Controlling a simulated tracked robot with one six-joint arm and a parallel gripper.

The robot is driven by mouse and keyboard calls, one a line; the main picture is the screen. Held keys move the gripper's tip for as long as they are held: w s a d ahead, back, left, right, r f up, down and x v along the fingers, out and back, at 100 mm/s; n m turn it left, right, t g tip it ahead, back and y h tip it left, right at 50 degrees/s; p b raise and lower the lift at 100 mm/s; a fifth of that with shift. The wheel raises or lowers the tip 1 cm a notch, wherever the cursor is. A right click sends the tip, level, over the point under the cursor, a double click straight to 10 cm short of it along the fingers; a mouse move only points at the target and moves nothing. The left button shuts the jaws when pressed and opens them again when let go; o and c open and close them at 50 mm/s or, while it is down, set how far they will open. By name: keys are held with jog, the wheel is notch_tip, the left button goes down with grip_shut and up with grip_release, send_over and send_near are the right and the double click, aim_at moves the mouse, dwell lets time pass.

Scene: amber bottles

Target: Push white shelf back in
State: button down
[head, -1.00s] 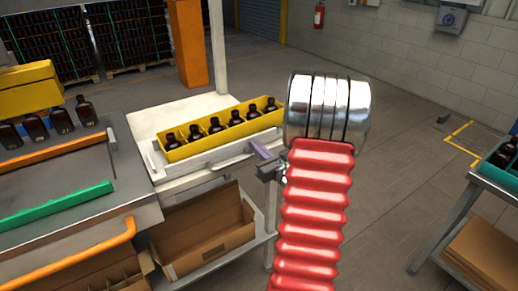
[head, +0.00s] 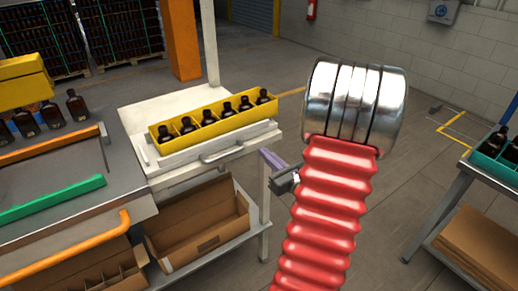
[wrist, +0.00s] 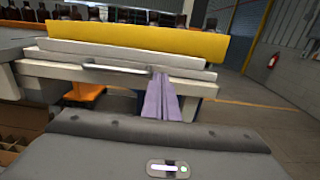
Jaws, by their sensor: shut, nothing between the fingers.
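The white shelf (head: 190,152) is a shallow tray on the pale workbench, with a yellow bin (head: 218,123) of amber bottles on it. A silver bar handle (head: 222,153) runs along its front. In the wrist view, the shelf's front (wrist: 130,53) spans the upper middle, with the handle (wrist: 118,67) below it. My gripper (head: 264,152) has purple fingers held together with nothing between them. It is to the right of the handle, in front of the shelf's right end. In the wrist view, the fingertips (wrist: 160,76) overlap the handle's right end; I cannot tell whether they touch.
A cardboard box (head: 200,225) stands on the rack below the bench. An orange rail (head: 75,248) and a green strip (head: 50,198) are at the left. A cart with a teal crate (head: 495,160) stands at the far right. The floor between is clear.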

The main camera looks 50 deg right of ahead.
jog(key=shift+v, duration=1.85)
